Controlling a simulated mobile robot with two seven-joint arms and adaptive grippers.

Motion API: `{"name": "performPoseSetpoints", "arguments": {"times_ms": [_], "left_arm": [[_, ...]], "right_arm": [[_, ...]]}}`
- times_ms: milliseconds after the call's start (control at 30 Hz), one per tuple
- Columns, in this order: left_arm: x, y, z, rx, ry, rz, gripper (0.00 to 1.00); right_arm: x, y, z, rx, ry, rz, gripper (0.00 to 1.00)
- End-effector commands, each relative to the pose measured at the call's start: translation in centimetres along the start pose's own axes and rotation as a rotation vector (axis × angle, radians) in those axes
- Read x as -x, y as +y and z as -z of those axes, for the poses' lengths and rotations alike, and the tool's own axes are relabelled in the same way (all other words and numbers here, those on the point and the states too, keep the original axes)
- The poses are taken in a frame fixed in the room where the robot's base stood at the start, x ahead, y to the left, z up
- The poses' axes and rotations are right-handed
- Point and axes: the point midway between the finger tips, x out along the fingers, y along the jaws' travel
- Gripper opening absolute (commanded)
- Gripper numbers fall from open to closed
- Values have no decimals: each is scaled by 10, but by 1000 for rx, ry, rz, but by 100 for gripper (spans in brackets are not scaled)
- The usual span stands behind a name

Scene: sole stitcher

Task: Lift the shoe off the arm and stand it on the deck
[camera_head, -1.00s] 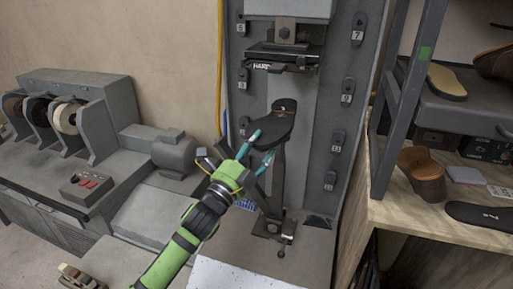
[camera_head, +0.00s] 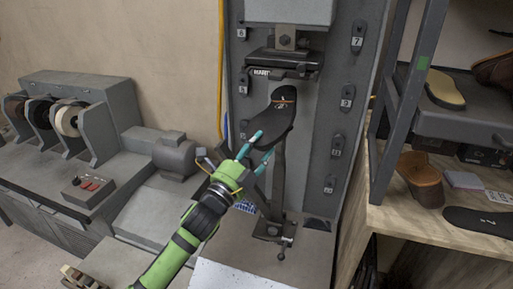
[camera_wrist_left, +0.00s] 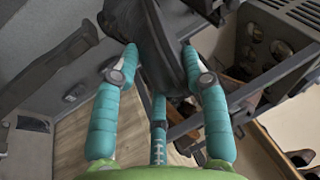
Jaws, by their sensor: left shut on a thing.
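The dark shoe (camera_head: 270,124) shows sole up in the head view, tilted, below the stitcher's head, with a tan line across it. It also shows in the left wrist view (camera_wrist_left: 160,40), between the teal fingers. My left gripper (camera_head: 261,147) is shut on its lower end. The grey machine arm (camera_head: 279,178) stands upright just below the shoe. Whether the shoe still touches its top is hidden. The deck (camera_head: 307,250) spreads around the arm's foot. My right gripper is not in view.
The stitcher's head (camera_head: 284,63) is close above the shoe. A steel rack (camera_head: 410,100) and wooden bench (camera_head: 390,222) with shoe parts stand to the right. A grey motor (camera_head: 174,152) and finishing wheels are at the left. A pale sheet (camera_head: 240,274) lies at the front.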

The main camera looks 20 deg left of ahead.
Motion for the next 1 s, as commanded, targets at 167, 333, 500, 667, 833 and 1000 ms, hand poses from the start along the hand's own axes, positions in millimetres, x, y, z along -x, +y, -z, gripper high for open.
{"name": "performPoseSetpoints", "arguments": {"times_ms": [167, 333, 500, 667, 833, 1000], "left_arm": [[-2, -7, 2, -1, 2, 9, 0], [-2, -7, 2, -1, 2, 9, 0], [0, -7, 3, -1, 2, 8, 0], [9, -9, 5, 0, 3, 9, 0], [20, -13, 8, -1, 2, 9, 0], [31, -16, 11, -2, 2, 7, 0]], "right_arm": [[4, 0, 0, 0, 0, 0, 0], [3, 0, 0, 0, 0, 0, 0], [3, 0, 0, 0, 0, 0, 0], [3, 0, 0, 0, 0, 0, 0], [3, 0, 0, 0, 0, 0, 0], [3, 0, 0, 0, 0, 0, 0]]}}
